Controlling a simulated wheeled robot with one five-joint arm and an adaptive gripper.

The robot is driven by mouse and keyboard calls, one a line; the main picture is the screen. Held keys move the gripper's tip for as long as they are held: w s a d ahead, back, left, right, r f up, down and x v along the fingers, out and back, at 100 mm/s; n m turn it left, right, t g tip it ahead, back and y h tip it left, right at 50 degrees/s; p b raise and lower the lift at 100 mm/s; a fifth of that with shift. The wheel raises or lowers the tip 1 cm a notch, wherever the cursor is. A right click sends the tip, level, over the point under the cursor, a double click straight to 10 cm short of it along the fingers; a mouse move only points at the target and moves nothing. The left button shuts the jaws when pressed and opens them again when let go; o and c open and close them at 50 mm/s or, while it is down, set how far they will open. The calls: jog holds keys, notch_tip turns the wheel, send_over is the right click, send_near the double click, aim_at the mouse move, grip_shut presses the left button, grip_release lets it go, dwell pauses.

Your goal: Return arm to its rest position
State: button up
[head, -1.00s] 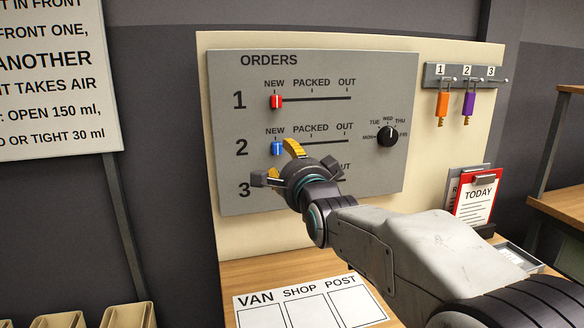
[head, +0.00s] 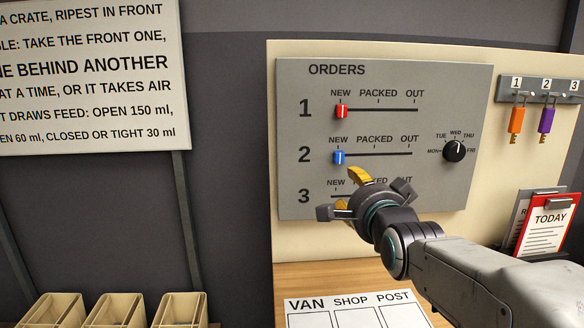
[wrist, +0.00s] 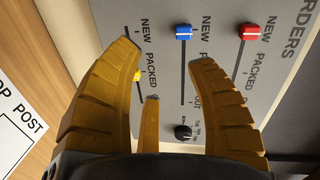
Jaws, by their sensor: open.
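My gripper (head: 350,190) is in front of the lower part of the grey orders board (head: 470,90), near row 3. Its yellow fingers are spread open and empty in the wrist view (wrist: 165,70). The red slider (head: 341,111) on row 1 and the blue slider (head: 340,157) on row 2 both sit at NEW. A yellow slider (wrist: 137,76) on row 3 shows partly behind a finger in the wrist view. In the head view my gripper hides much of row 3.
A black day dial (head: 454,151) is right of the sliders. Orange (head: 516,120) and purple (head: 547,120) key tags hang at right. A red TODAY clipboard (head: 545,225) stands below them. A VAN, SHOP, POST sheet (head: 350,312) lies below my arm. Several beige bins (head: 115,310) stand at lower left.

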jog(key=s+f+n+g+p, duration=0.3)
jog(key=s+n+g+p, duration=0.1)
jog(key=s, duration=0.6)
jog(key=s+f+n+g+p, duration=0.3)
jog(key=s+n, duration=0.3)
jog(key=s, duration=0.4)
jog(key=s+f+n+g+p, duration=0.3)
jog(key=s+n+g+p, duration=0.2)
jog(key=s, duration=0.5)
jog(key=shift+f+n+g, duration=0.25)
jog(key=shift+n+g, duration=0.15)
